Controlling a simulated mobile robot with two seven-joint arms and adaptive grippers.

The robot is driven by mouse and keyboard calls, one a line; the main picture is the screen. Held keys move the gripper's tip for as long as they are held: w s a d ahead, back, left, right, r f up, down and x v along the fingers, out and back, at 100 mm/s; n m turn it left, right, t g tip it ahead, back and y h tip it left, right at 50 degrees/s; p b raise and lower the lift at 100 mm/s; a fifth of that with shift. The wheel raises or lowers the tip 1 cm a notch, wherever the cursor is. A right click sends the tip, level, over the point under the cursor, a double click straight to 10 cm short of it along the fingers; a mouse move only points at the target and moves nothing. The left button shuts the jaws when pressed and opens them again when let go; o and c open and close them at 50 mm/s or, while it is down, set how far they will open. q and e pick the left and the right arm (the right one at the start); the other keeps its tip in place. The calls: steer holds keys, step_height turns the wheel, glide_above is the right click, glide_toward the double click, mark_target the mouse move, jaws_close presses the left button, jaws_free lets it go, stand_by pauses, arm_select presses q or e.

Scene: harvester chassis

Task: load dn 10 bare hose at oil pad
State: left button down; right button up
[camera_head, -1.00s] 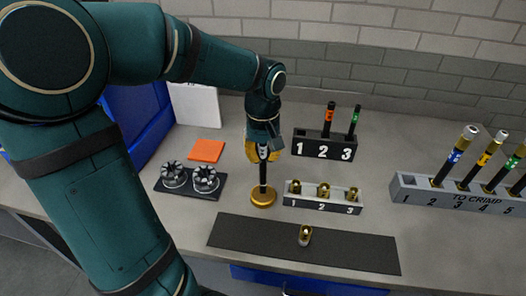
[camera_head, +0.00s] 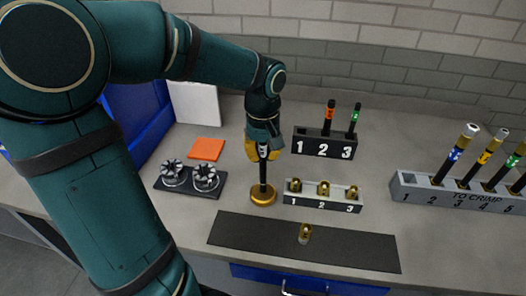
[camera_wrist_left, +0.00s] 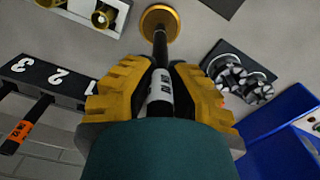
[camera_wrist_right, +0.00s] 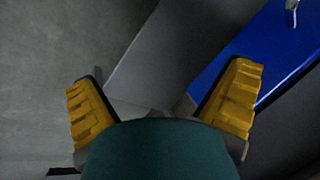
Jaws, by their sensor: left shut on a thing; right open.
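My left gripper (camera_head: 263,148) is shut on a black hose (camera_head: 263,172) with a white label, held upright. The hose also shows between the yellow fingers in the left wrist view (camera_wrist_left: 160,48). Its lower end meets the top of the round gold oil pad (camera_head: 263,197), which also shows in the left wrist view (camera_wrist_left: 147,20). I cannot tell whether the hose end presses on the pad or sits in it. The fingers hide the upper part of the hose. My right gripper (camera_wrist_right: 165,95) is open and empty in the right wrist view, with grey floor and a blue cabinet front behind it.
A black numbered rack (camera_head: 325,145) holds hoses with orange and green bands. A grey rack (camera_head: 322,202) holds gold fittings. One fitting (camera_head: 305,235) stands on the dark mat (camera_head: 250,236). A TO CRIMP rack (camera_head: 455,195) is right; a die tray (camera_head: 190,190) and orange square (camera_head: 206,149) are left.

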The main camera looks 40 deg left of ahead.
arm_select(q)
steer(key=shift+f, duration=0.45)
stand_by(1.1)
steer(key=shift+r+p, duration=2.7)
steer(key=shift+r, duration=0.9)
